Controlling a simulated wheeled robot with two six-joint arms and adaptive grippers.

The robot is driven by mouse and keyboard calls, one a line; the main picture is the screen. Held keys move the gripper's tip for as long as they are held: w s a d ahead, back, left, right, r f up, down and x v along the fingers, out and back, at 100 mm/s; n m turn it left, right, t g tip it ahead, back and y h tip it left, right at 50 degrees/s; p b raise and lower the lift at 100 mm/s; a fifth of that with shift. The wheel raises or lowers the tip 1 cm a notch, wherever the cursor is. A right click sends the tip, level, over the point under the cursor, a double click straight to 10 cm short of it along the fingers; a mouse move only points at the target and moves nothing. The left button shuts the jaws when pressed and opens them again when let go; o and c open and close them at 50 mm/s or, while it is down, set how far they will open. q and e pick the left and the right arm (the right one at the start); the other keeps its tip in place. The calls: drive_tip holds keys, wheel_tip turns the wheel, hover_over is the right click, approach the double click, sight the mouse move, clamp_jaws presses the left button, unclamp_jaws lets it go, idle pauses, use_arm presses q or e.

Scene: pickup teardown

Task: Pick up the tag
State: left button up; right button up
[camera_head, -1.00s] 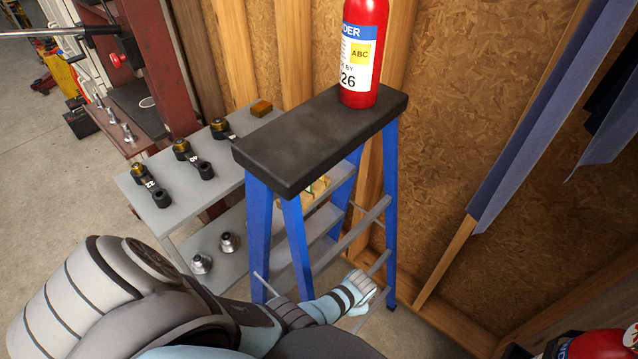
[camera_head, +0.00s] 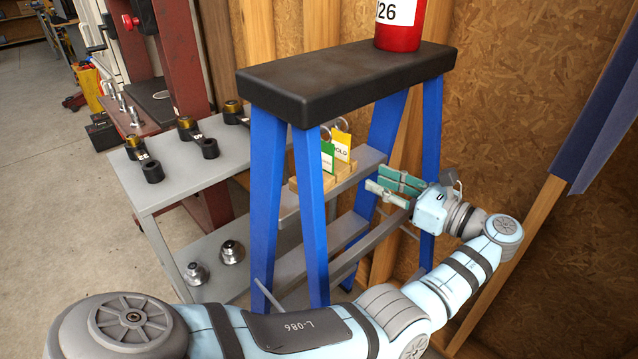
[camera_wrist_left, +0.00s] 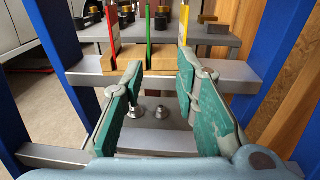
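In the head view a green tag (camera_head: 327,158) and a yellow tag (camera_head: 342,147) stand upright in a wooden holder (camera_head: 340,174) on a grey ladder rung. In the left wrist view a red tag (camera_wrist_left: 112,25), the green tag (camera_wrist_left: 149,28) and the yellow tag (camera_wrist_left: 184,22) stand edge-on in a row. My left gripper (camera_head: 374,181) is open and empty, to the right of the holder and apart from the tags. Its two teal fingers (camera_wrist_left: 160,64) point toward the holder in the wrist view. The red tag is hidden in the head view. My right gripper is out of view.
The blue stepladder (camera_head: 268,190) has a black top (camera_head: 330,85) bearing a red extinguisher (camera_head: 400,35). Its blue legs stand close around the tags. Behind it, a grey cart (camera_head: 165,190) holds several metal fittings. A wooden wall (camera_head: 520,110) is at the right.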

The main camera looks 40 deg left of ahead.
sight(325, 156)
use_arm(q)
drive_tip(key=shift+g, duration=0.4)
drive_tip(key=a, duration=0.4)
drive_tip(key=s+a+b, duration=0.1)
drive_tip(key=a, duration=0.4)
drive_tip(key=a+r+b, duration=0.1)
drive_tip(key=a, duration=0.4)
drive_tip(key=shift+s+a, duration=0.25)
drive_tip(key=shift+s, duration=0.1)
drive_tip(key=shift+d, duration=0.1)
clamp_jaws()
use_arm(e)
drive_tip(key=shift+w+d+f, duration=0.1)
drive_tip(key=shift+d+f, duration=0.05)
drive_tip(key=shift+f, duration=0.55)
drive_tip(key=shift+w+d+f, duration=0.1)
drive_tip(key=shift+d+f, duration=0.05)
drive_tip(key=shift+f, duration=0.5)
